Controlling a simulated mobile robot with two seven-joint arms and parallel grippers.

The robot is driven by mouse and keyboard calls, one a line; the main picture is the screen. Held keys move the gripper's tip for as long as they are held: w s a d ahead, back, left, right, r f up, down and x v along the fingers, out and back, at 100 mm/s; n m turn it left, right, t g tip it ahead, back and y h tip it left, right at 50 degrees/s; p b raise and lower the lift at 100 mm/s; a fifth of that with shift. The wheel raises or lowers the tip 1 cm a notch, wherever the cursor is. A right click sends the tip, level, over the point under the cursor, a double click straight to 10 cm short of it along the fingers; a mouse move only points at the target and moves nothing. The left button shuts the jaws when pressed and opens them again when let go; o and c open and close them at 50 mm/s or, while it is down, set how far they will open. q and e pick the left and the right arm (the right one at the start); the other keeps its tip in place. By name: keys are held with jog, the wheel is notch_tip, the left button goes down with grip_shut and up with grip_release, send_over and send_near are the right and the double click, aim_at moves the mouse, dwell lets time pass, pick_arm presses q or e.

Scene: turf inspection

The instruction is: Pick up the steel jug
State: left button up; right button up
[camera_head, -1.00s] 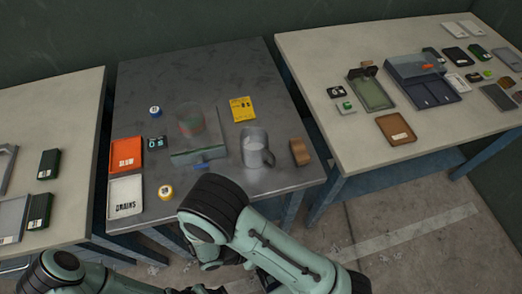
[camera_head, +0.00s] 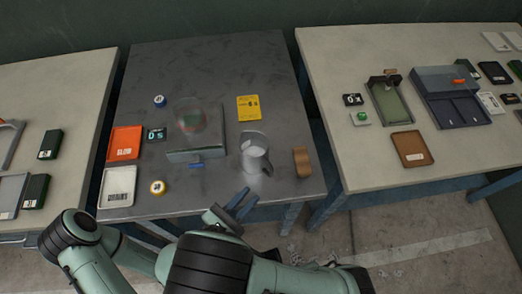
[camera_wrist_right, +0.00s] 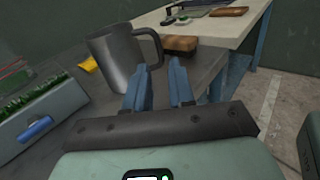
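The steel jug (camera_head: 255,160) stands upright near the front right of the dark middle table, its handle toward the right. In the right wrist view the jug (camera_wrist_right: 117,60) is large, and its handle loop lies just beyond my fingertips. My right gripper (camera_head: 241,198) is at the table's front edge, just in front of the jug and apart from it. In the right wrist view its two blue fingers (camera_wrist_right: 158,75) are spread with nothing between them. My left gripper is not in view; only part of its arm shows at the lower left.
A brown block (camera_head: 302,162) stands right of the jug. A turf box with a clear dome (camera_head: 196,148) is to its left, and a yellow card (camera_head: 248,108) lies behind. An orange tray (camera_head: 125,142) and a white tray (camera_head: 118,187) are at the left.

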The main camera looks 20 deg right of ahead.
aim_at(270, 174)
jog(key=x, duration=0.6)
jog(key=shift+w+d, duration=0.15)
jog(key=shift+d, duration=0.2)
jog(key=shift+f+x, duration=0.1)
jog(key=shift+x, duration=1.3)
jog(key=shift+f+x, duration=0.15)
jog(key=shift+x, duration=1.2)
jog(key=shift+w+a, duration=0.1)
jog(key=shift+w, duration=0.05)
grip_shut()
